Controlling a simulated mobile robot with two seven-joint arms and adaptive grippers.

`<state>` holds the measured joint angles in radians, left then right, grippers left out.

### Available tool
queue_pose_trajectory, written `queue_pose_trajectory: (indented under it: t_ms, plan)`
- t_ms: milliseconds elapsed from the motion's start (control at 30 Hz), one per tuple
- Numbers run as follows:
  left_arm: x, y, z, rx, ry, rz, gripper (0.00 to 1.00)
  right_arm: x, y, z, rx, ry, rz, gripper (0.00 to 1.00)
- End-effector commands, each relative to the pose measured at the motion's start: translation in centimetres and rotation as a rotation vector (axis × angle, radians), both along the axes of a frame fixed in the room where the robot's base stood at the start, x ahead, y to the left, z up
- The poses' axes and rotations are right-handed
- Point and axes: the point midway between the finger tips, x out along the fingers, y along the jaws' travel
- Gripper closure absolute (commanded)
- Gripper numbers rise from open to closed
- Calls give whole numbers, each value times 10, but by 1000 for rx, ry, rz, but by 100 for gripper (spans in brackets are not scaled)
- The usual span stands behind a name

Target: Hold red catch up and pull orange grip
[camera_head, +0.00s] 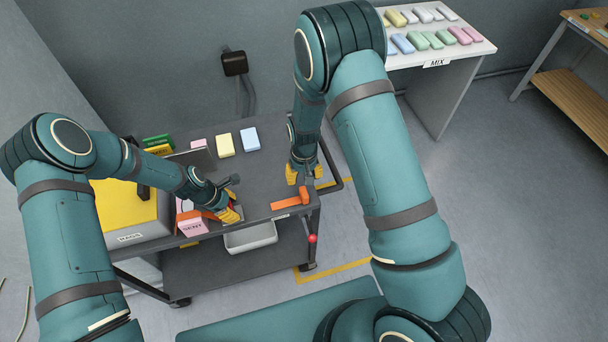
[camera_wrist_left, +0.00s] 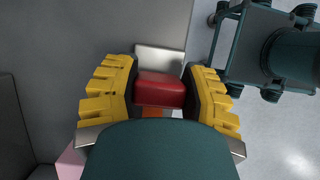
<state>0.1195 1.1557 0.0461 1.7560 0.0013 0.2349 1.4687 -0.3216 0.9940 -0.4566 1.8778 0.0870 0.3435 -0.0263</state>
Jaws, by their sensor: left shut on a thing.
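My left gripper (camera_head: 232,207) is low over the front of the dark cart top, beside a pink box. In the left wrist view, its yellow fingers (camera_wrist_left: 160,92) are shut on the red catch (camera_wrist_left: 160,89), one finger on each side. A light metal plate shows behind the catch, and a bit of orange shows below it. An orange grip (camera_head: 291,201), shaped like a bar with an upright end, is at the cart's front right corner. My right gripper (camera_head: 304,173) is just above and behind it, with its yellow fingers apart and apparently empty.
The pink box (camera_head: 192,226) and a yellow-topped machine (camera_head: 126,208) are to the left on the cart (camera_head: 262,188). Yellow and blue blocks lie at the back. A grey tray (camera_head: 250,237) hangs under the front edge; a red knob (camera_head: 312,238) is at the right. A white table (camera_head: 440,57) stands behind.

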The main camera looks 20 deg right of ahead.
Motion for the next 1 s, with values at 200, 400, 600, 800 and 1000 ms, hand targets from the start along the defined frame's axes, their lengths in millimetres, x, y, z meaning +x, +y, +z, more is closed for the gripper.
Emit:
queue_pose_trajectory:
  t_ms: [200,400,600,800,1000]
  plan:
    - [0,0,-9,0,-1,1,88,0,0,-8,0,0,0,47]
    - [0,0,-17,0,-1,1,88,0,0,-16,0,0,0,47]
    - [0,0,-16,0,-1,0,88,0,0,-15,0,0,0,47]
    - [0,0,-16,0,-1,0,21,0,0,-15,0,0,0,47]
    - [0,0,-16,0,-1,0,21,0,0,-15,0,0,0,47]
